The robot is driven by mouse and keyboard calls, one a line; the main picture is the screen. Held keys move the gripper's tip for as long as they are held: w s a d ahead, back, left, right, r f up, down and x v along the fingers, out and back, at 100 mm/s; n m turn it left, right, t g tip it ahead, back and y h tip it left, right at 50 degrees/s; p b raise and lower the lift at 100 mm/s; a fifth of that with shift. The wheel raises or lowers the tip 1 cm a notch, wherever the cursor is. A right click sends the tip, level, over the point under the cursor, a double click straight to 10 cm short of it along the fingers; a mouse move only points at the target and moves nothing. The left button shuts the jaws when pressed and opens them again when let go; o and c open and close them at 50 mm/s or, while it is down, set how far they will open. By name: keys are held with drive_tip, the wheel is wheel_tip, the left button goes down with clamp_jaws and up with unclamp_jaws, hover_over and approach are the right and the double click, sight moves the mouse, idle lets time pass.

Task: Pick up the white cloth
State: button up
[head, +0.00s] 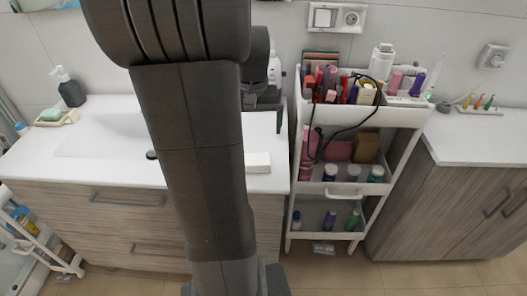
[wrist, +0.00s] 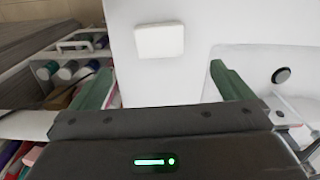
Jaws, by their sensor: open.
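The white cloth (head: 257,162) is a small, flat, folded-looking block lying on the white washbasin counter, near its front right edge. In the wrist view the cloth (wrist: 160,40) lies beyond my fingertips, roughly between their lines. My gripper (wrist: 163,80) is open, with its two green fingers spread and nothing between them. In the head view my arm covers much of the counter and part of my gripper (head: 263,100), which is above the counter and farther back than the cloth.
The white cart (head: 294,190) with cosmetics and a dark cable stands close to the counter's right side. The basin (head: 105,140) is left of the cloth. A dark soap bottle (head: 71,93) and soap dish (head: 55,118) stand at the far left. Bare counter surrounds the cloth.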

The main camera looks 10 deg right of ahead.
sight(256, 159)
wheel_tip(256, 159, down, 8)
drive_tip(key=shift+s+a+r, duration=0.1)
drive_tip(key=shift+a+r, duration=0.05)
drive_tip(key=shift+r, duration=0.05)
drive_tip(key=shift+w+d+f, duration=0.1)
drive_tip(key=shift+d+f, duration=0.05)
drive_tip(key=shift+f, duration=1.15)
drive_tip(key=shift+w+d+f, duration=0.1)
drive_tip(key=shift+f, duration=1.2)
drive_tip(key=c, duration=1)
wheel_tip(256, 159, up, 10)
drive_tip(key=shift+r, duration=0.1)
drive_tip(key=shift+o, duration=0.9)
drive_tip(key=shift+c, duration=0.4)
